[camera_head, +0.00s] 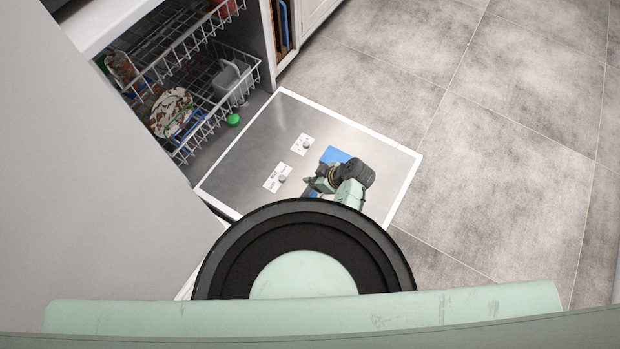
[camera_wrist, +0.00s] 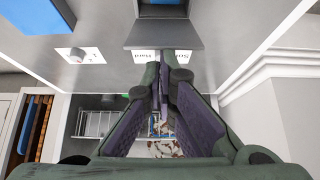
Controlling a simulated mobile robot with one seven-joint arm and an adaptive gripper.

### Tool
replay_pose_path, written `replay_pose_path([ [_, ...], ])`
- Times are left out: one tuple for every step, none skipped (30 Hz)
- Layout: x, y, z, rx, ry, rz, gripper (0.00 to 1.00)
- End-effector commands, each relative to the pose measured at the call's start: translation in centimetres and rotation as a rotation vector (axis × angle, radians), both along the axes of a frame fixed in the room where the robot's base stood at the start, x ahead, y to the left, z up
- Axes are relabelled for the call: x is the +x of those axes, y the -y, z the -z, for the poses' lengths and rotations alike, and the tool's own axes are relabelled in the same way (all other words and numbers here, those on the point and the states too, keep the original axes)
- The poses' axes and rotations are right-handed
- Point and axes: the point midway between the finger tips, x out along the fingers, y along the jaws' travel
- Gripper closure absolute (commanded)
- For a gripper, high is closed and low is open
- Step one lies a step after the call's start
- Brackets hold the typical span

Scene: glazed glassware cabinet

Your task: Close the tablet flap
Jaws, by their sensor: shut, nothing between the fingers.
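The dishwasher door (camera_head: 245,150) lies folded down, its metal inner panel facing up. In the wrist view a grey flap (camera_wrist: 165,37), apparently the tablet flap, stands out from the panel beside a blue recess (camera_wrist: 161,3). In the head view my gripper (camera_head: 312,186) covers most of that area, and the flap cannot be made out there. My gripper (camera_wrist: 160,80) is shut and empty. Its fingertips are close to the flap in the wrist view; I cannot tell whether they touch it.
Wire racks with dishes (camera_head: 210,75) stand in the dishwasher at upper left. A small green cap (camera_head: 233,120) is below the racks. The tiled floor (camera_head: 500,160) to the right is clear.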

Motion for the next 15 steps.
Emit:
replay_pose_path([
  [-0.2,0.3,0.3,0.0,-0.001,-0.001,1.0],
  [-0.4,0.5,0.4,0.0,-0.001,-0.001,1.0],
  [-0.5,0.8,0.5,0.0,0.0,0.001,1.0],
  [-0.7,1.0,0.6,0.0,0.0,0.001,1.0],
  [-0.8,1.1,0.7,0.0,0.0,0.001,1.0],
  [-0.9,1.4,0.8,0.0,0.0,0.0,1.0],
  [-1.1,1.6,0.9,-0.001,0.0,0.001,1.0],
  [-1.2,1.8,1.0,-0.001,0.0,0.001,1.0],
  [-1.3,2.0,1.2,-0.001,0.0,0.001,1.0],
  [-1.4,2.1,1.3,-0.001,-0.001,0.001,1.0],
  [-1.5,2.3,1.4,-0.001,-0.001,0.001,1.0],
  [-1.6,2.5,1.5,-0.001,-0.001,0.001,1.0],
  [-1.7,2.6,1.6,-0.001,-0.001,0.0,1.0],
  [-1.8,2.7,1.7,-0.001,-0.001,0.0,1.0],
  [-1.9,2.8,1.8,0.0,-0.001,-0.001,1.0],
])
